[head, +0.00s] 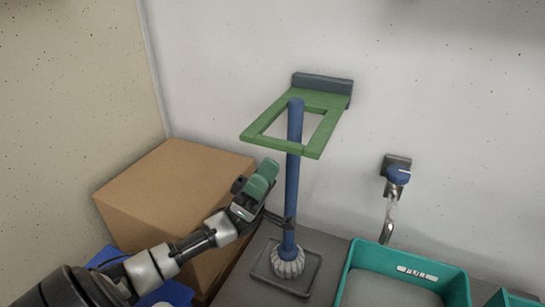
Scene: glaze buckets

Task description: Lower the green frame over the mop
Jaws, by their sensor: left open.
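The green frame (313,143) juts out from a dark bracket on the wall and lies roughly level. The mop (292,190) stands upright, with a blue handle and a pale ribbed head on a grey square base (301,285). The handle's top shows within the frame's opening, and the front bar appears to cross in front of the handle. My left gripper (272,197) is open just left of the handle, below the frame. Whether it touches the handle I cannot tell. My right gripper is not in view.
A cardboard box (165,190) stands behind my left arm, against the walls. A teal tub (408,255) is to the right of the mop, below a blue-handled tap (399,175) on the wall. Part of a blue object (172,293) shows beneath my arm.

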